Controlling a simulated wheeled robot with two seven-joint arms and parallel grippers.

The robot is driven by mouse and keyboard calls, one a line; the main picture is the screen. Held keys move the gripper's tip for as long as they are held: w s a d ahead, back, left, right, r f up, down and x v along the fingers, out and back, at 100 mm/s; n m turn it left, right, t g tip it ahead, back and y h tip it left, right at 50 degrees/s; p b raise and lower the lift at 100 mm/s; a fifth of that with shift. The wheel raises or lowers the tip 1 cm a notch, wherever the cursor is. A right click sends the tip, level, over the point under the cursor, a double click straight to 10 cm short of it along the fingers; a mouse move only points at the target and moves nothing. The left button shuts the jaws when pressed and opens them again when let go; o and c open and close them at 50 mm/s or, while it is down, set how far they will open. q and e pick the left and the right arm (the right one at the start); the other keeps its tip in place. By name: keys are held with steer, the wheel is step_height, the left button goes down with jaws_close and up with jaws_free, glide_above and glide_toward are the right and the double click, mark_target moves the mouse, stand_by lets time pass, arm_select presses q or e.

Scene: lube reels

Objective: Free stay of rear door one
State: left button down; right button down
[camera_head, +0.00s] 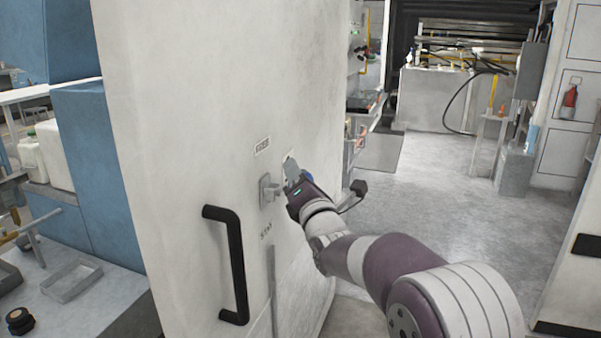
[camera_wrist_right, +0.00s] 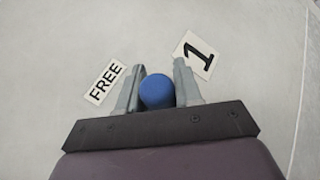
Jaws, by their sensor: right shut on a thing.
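The rear door (camera_head: 185,120) is a tall white panel filling the left middle of the head view. It carries a black bar handle (camera_head: 236,265), a grey bracket (camera_head: 268,190) and a STAY label (camera_head: 266,231) below the bracket. A FREE label (camera_head: 262,146) is above it; it also shows in the right wrist view (camera_wrist_right: 104,82), left of the fingers. A "1" label (camera_wrist_right: 196,54) is right of them. My right gripper (camera_wrist_right: 159,80) is shut on a round blue knob (camera_wrist_right: 157,91), close to the door face. The knob's stem is hidden. My left gripper is not seen.
A workbench with a grey tray (camera_head: 73,280) and a blue cabinet (camera_head: 98,165) stand left of the door. Grey floor (camera_head: 440,185) is open to the right. A red extinguisher (camera_head: 569,100) hangs on the far right wall.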

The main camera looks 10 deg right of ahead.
stand_by(0.5)
steer(key=c, duration=0.8)
jaws_free()
steer(key=shift+a, duration=0.1)
steer(key=shift+c, duration=0.2)
steer(key=v, duration=1.2)
steer(key=shift+s, duration=0.3)
steer(key=shift+r, duration=0.1)
